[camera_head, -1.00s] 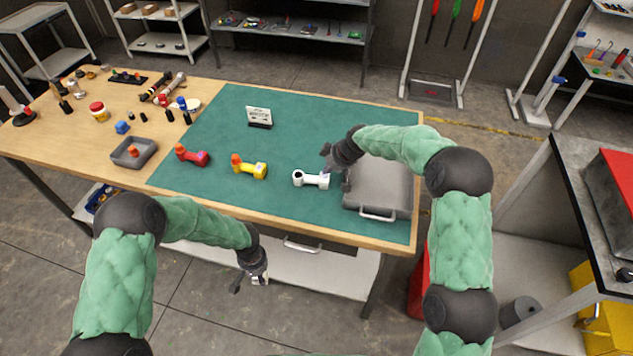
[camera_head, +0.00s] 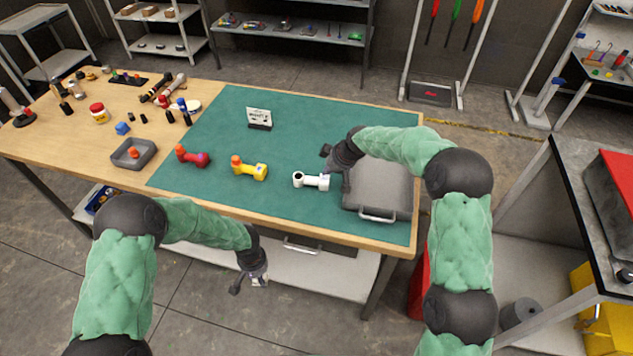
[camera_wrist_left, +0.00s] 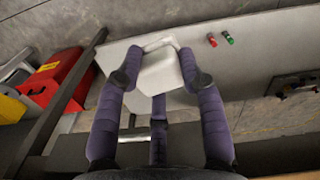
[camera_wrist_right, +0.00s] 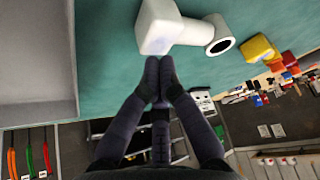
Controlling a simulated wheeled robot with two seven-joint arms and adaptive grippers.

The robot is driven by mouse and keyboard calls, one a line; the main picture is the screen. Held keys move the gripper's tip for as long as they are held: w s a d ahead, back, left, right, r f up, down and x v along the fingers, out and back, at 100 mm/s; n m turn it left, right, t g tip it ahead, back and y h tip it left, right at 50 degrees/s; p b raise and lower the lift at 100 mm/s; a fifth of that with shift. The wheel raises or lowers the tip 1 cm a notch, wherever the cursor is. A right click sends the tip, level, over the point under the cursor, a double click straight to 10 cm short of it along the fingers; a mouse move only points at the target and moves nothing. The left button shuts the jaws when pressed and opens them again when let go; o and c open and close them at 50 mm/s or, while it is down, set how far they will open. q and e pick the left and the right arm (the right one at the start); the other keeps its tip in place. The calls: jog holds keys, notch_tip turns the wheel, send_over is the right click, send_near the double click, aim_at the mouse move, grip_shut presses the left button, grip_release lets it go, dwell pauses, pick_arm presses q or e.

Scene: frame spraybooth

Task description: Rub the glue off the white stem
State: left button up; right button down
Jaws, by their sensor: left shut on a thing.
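The white stem (camera_head: 311,181) lies on the green mat, with a round open socket at its left end and a blocky end at its right. It fills the top of the right wrist view (camera_wrist_right: 158,28). I cannot make out glue on it. My right gripper (camera_head: 334,168) is just behind and right of the stem; its fingertips (camera_wrist_right: 160,78) are together and empty, close to the blocky end. Whether they touch it I cannot tell. My left gripper (camera_head: 254,279) hangs in front of the table, shut on a pale block-like pad (camera_wrist_left: 160,73).
A grey case (camera_head: 378,192) stands right of the stem, under my right forearm. A yellow stem (camera_head: 250,168) and a red stem (camera_head: 192,156) lie to the left. A small sign (camera_head: 259,118) stands behind. A grey tray (camera_head: 134,153) is farther left. The mat's middle is clear.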

pick_arm(q)
jog(key=shift+f+b, duration=0.4)
pick_arm(e)
jog(key=shift+f, duration=0.55)
